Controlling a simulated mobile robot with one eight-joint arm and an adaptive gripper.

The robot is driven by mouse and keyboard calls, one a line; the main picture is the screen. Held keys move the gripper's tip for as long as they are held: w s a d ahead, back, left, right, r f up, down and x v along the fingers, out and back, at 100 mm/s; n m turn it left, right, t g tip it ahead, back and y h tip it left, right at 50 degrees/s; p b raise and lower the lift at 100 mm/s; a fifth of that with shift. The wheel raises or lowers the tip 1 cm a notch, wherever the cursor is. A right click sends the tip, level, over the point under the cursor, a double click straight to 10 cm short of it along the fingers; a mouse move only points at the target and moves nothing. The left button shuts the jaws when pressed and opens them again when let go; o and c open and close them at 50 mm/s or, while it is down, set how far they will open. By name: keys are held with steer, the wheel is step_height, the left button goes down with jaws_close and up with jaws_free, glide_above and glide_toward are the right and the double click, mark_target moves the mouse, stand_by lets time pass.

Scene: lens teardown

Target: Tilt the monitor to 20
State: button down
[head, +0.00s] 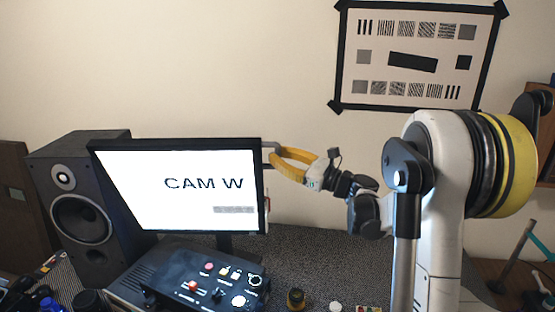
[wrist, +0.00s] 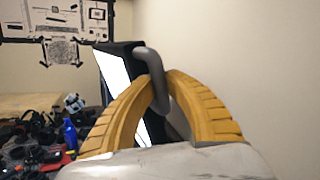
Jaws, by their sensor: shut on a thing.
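The monitor (head: 180,190) stands in the head view with a black frame and a lit white screen reading "CAM W". In the wrist view the monitor (wrist: 113,68) shows nearly edge-on, its screen facing left. A grey bar handle (wrist: 147,62) sticks out from its edge; it also shows at the monitor's right edge in the head view (head: 268,146). My gripper (wrist: 158,90) has its yellow fingers on both sides of this handle, shut on it. It also shows in the head view (head: 277,159), just right of the monitor. No tilt reading is legible.
A black speaker (head: 82,200) stands left of the monitor. A dark control box (head: 210,280) with knobs and buttons sits in front of it. Small items, including a dark round one (head: 296,299), lie to the right. A test chart (head: 415,57) is taped to the wall.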

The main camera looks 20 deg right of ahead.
steer(key=shift+s+a+f+n, duration=0.1)
steer(key=shift+s+a+n, duration=0.05)
steer(key=shift+s+n, duration=0.15)
steer(key=c, duration=1.4)
jaws_free()
steer(key=v, duration=1.2)
steer(key=shift+f, duration=0.1)
